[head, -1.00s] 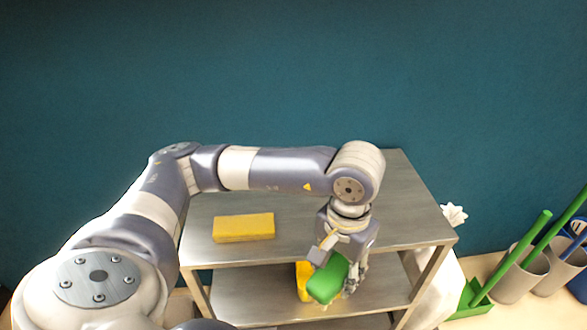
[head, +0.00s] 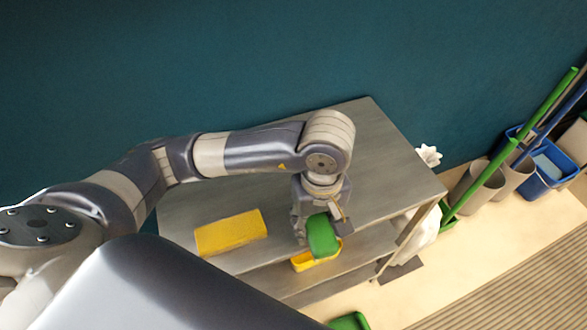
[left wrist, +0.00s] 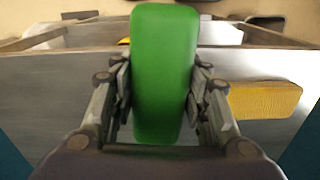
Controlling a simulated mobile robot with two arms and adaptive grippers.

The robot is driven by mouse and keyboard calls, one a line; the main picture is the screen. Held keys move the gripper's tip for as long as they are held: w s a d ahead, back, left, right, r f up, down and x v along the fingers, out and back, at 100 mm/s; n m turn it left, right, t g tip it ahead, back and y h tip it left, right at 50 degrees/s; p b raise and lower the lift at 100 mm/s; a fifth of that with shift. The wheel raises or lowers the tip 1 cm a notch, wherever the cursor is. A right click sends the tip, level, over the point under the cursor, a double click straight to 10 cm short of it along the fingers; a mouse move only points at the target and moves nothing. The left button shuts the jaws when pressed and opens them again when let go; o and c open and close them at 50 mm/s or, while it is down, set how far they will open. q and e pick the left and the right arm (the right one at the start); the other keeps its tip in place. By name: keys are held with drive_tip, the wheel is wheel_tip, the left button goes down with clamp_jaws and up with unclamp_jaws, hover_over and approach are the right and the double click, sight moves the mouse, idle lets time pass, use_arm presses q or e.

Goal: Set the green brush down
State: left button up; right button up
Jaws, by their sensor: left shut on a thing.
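The green brush (head: 322,236) is in my left gripper (head: 322,218), near the front edge of the grey metal shelf unit's top (head: 385,170). In the left wrist view the green brush (left wrist: 164,75) stands lengthwise between the two fingers (left wrist: 160,95), which are shut on it from both sides. I cannot tell whether the brush touches the shelf. My right gripper does not show.
A yellow sponge-like block (head: 231,233) lies on the top shelf, left of the gripper. A yellow object (head: 316,258) is on the lower shelf. Grey bins (head: 476,186), a blue bucket (head: 545,165) and long handles stand at right.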

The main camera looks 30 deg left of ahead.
use_arm(q)
drive_tip(key=shift+s+d+n, duration=0.1)
drive_tip(key=shift+d+n, duration=0.25)
drive_tip(key=shift+n, duration=0.05)
drive_tip(key=shift+w+a, duration=0.2)
drive_tip(key=w+a+p, duration=0.1)
drive_tip(key=w+a, duration=0.2)
drive_tip(key=w+a+f+p, duration=0.1)
drive_tip(key=w+a, duration=0.2)
drive_tip(key=a, duration=0.1)
drive_tip(key=w+a+p, duration=0.2)
drive_tip(key=w+a, duration=0.1)
drive_tip(key=a, duration=0.1)
drive_tip(key=shift+w+a+f, duration=0.2)
drive_tip(key=shift+w+f, duration=0.05)
drive_tip(key=shift+w+a+f, duration=0.1)
drive_tip(key=shift+w+a, duration=0.05)
wheel_tip(320, 180, down, 3)
drive_tip(key=shift+r+p, duration=0.1)
drive_tip(key=shift+p, duration=0.75)
drive_tip(key=shift+f, duration=0.25)
drive_tip(key=shift+f, duration=0.1)
